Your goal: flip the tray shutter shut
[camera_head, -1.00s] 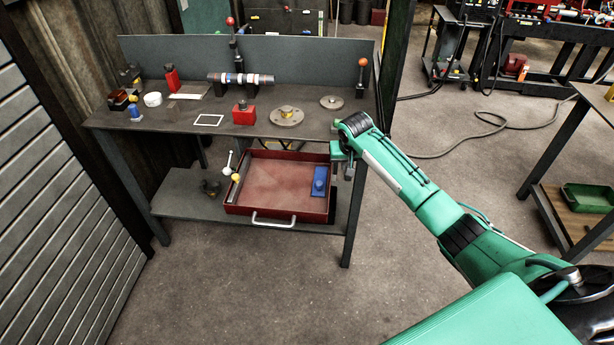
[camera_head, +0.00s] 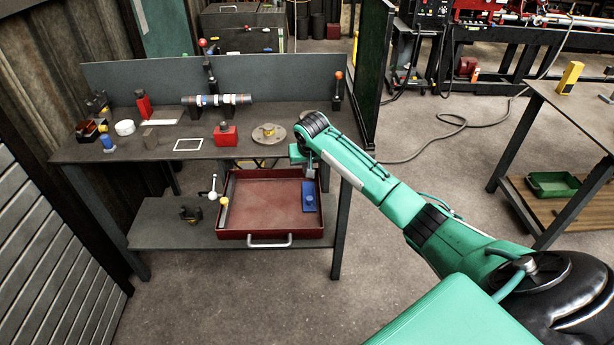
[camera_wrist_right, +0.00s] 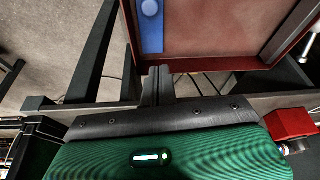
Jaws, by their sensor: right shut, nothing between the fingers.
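The red tray (camera_head: 265,185) is a shallow open box under the bench top, with a pale handle (camera_head: 269,242) on its front. Its inside is visible, with a blue plate (camera_head: 309,196) at the right. I cannot tell which part is the shutter. My right gripper (camera_head: 309,172) is shut and empty by the tray's right rear corner. In the right wrist view its fingers (camera_wrist_right: 158,72) are together near the tray's rim (camera_wrist_right: 205,64) and the blue plate (camera_wrist_right: 151,22).
The bench top (camera_head: 110,150) above holds a shaft (camera_head: 216,100), a red block (camera_head: 225,134), a round flange (camera_head: 268,134) and other small parts. A bench leg (camera_head: 342,225) stands right of the tray. The floor in front is clear.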

